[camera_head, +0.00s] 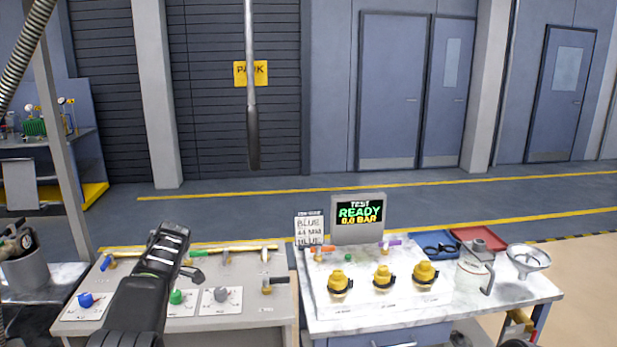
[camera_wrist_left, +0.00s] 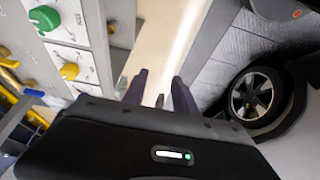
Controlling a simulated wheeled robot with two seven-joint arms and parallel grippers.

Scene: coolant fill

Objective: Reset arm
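My left arm (camera_head: 145,290) rises from the bottom of the head view, in front of the left workbench panel (camera_head: 240,262). Its dark wrist covers part of that panel. In the left wrist view my left gripper (camera_wrist_left: 160,92) has its two dark fingers apart, with nothing between them. Behind the fingers are pale floor and a grey surface. My right gripper is not in view.
The panel carries a blue knob (camera_head: 85,299), a green knob (camera_head: 177,296) and a grey knob (camera_head: 221,294). The right bench holds yellow caps, a display (camera_head: 358,218) reading READY, a jug (camera_head: 475,265) and a funnel (camera_head: 528,258). A wheel (camera_wrist_left: 252,95) shows in the wrist view.

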